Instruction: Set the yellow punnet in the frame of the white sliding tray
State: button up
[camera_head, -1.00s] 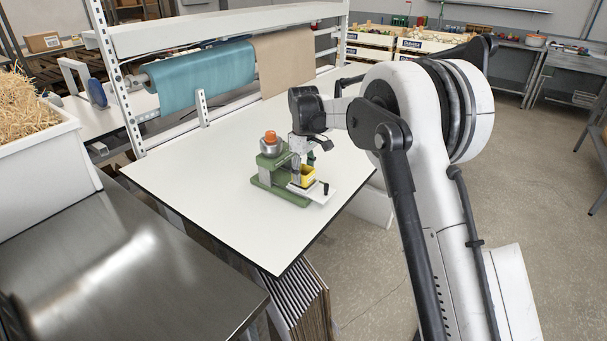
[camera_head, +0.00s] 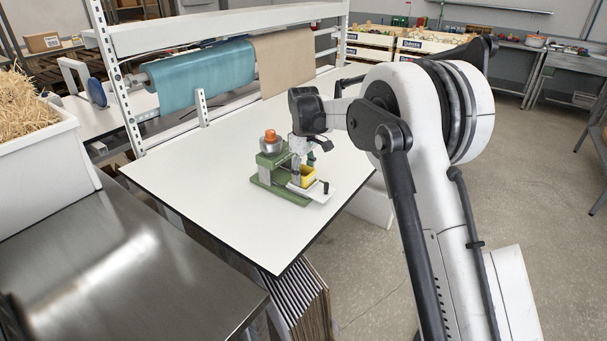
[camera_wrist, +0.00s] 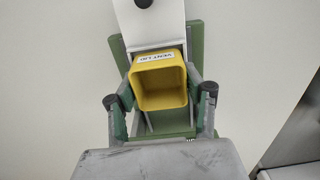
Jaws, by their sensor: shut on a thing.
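The yellow punnet (camera_wrist: 160,90) is an open square tub with a white label on its rim; it also shows in the head view (camera_head: 307,172). My gripper (camera_wrist: 160,97) has one finger on each side of the punnet and is shut on it; it also shows in the head view (camera_head: 306,160). The white sliding tray (camera_wrist: 150,22) reaches out past the punnet from the green machine; its white plate shows in the head view (camera_head: 321,191). The punnet is at the tray's inner end. Whether it rests fully in the frame is hidden.
A black knob (camera_wrist: 144,3) sits on the tray's outer end. The table around the machine is clear. A steel table (camera_head: 120,260) is at front left.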

jog(key=shift+f+b, duration=0.35)
jog(key=shift+b, duration=0.05)
dwell(0.9)
jog(key=o, duration=1.1)
jog(key=shift+r+p, duration=1.55)
jog(key=shift+r, duration=2.45)
